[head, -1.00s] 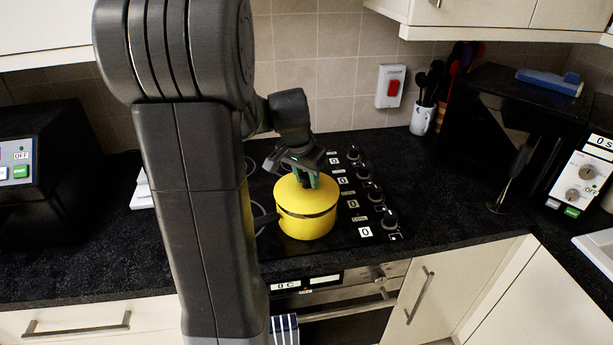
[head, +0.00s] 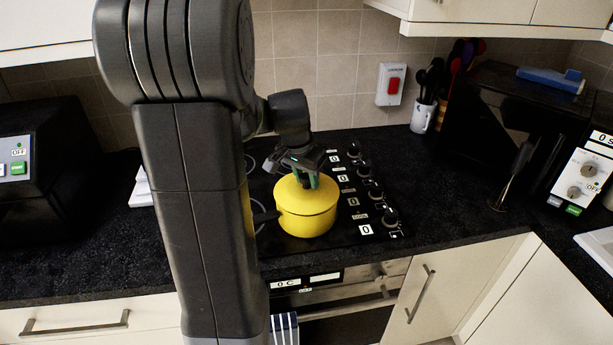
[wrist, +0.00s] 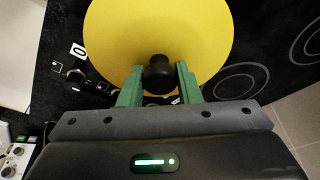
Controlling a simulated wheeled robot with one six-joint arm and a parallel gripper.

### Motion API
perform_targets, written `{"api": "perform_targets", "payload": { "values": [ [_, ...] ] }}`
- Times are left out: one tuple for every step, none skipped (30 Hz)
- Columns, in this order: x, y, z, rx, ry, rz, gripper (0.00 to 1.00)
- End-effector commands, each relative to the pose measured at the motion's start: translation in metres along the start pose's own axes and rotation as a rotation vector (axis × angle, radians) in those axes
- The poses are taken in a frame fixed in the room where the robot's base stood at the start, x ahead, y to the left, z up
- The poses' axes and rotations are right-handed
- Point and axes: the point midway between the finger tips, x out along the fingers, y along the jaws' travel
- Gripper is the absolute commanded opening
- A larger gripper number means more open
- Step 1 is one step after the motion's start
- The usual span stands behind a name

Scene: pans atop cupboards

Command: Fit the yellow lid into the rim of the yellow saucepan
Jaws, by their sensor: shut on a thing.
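The yellow saucepan (head: 306,222) stands upright on the black hob, its dark handle pointing left towards my arm. The yellow lid (head: 318,190) lies level on top of it, and no dark gap shows between lid and pan rim in the head view. In the wrist view the lid (wrist: 200,40) fills the top middle and hides the pan. My gripper (head: 306,181) is above the lid, with its green fingers shut on the lid's black knob (wrist: 158,72). The fingers (wrist: 159,82) stand on either side of the knob.
The hob (head: 345,225) has a row of knobs with number labels right of the pan. A mug of utensils (head: 422,116) stands at the back. A black appliance (head: 500,120) is at the right. The dark counter (head: 440,200) between is clear.

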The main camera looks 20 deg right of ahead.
Motion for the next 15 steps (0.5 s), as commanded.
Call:
{"api": "perform_targets", "payload": {
  "values": [
    [0.0023,0.0000,0.0006,0.000,0.000,0.000,0.06],
    [0.0031,0.0000,0.0008,0.000,0.000,0.000,0.06],
    [0.0040,0.0000,0.0011,0.000,0.000,0.000,0.06],
    [0.0048,0.0000,0.0013,0.000,0.000,0.000,0.06],
    [0.0055,0.0000,0.0015,0.000,0.000,0.000,0.06],
    [0.0064,0.0000,0.0017,0.000,0.000,0.000,0.06],
    [0.0072,0.0000,0.0020,0.000,0.000,0.000,0.06],
    [0.0079,0.0000,0.0021,0.000,0.000,0.000,0.06],
    [0.0089,0.0000,0.0024,0.000,0.000,0.000,0.06],
    [0.0095,0.0001,0.0026,0.000,0.000,0.000,0.06],
    [0.0100,0.0000,0.0028,0.000,0.000,0.000,0.06],
    [0.0087,0.0000,0.0023,0.000,0.000,0.000,0.39],
    [0.0086,0.0000,0.0023,0.000,0.000,0.000,0.44],
    [0.0085,0.0000,0.0023,0.000,0.000,0.000,0.50],
    [0.0085,0.0000,0.0023,0.000,0.000,0.000,0.56]
  ]
}}
